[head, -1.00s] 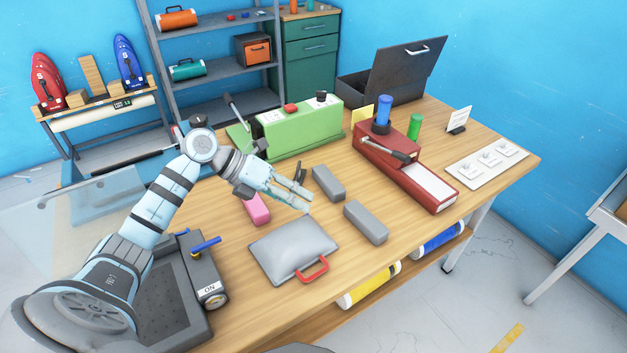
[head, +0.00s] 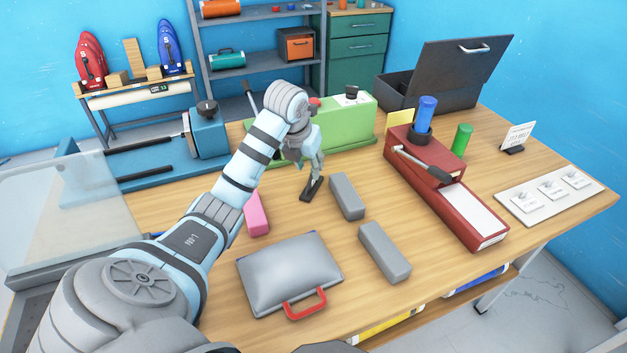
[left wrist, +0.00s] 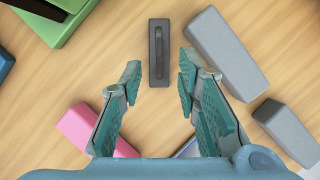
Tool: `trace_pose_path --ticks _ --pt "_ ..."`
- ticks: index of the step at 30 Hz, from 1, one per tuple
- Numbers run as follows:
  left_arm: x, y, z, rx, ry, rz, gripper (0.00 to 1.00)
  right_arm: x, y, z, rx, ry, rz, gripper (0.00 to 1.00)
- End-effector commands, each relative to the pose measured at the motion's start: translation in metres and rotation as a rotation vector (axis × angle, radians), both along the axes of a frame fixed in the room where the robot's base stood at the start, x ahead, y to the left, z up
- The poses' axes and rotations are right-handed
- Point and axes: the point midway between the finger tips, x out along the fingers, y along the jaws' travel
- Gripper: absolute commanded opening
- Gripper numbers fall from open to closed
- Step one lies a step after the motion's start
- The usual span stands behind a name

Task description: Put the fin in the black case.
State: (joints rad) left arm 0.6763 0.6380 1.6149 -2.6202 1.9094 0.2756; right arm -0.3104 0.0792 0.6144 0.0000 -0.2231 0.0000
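The fin appears to be the small dark piece (head: 311,189) with a raised ridge, lying on the wooden table; it also shows in the left wrist view (left wrist: 158,55). My left gripper (head: 314,168) points down just over it. In the left wrist view my left gripper (left wrist: 158,80) is open and empty, with the fin between and slightly beyond the fingertips. The black case (head: 395,93) stands open at the back of the table, its lid (head: 455,72) tilted up; its inside is mostly hidden. My right gripper is not in view.
Two grey blocks (head: 346,196) (head: 385,252) lie right of the fin, and a pink block (head: 256,214) lies left. A grey bag (head: 290,272) lies in front. A green machine (head: 345,125) and a red machine (head: 430,165) stand between the fin and the case.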

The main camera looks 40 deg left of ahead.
Motion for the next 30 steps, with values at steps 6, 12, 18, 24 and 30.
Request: trace_pose_path --ticks 6,12,18,24,30 --pt "0.012 0.004 -0.026 -0.002 0.000 -0.001 0.30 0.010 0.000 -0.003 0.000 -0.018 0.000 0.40" --pt "0.027 0.009 -0.058 -0.001 0.000 -0.004 0.30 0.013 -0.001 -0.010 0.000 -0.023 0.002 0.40" --pt "0.029 0.009 -0.060 0.000 -0.001 -0.004 0.30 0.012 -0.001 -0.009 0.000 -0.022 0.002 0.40" --pt "0.029 0.009 -0.060 -0.001 -0.001 -0.005 0.01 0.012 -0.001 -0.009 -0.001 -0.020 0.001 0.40" --pt "0.029 0.009 -0.059 -0.001 -0.002 -0.005 0.00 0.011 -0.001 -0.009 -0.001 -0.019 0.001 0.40"
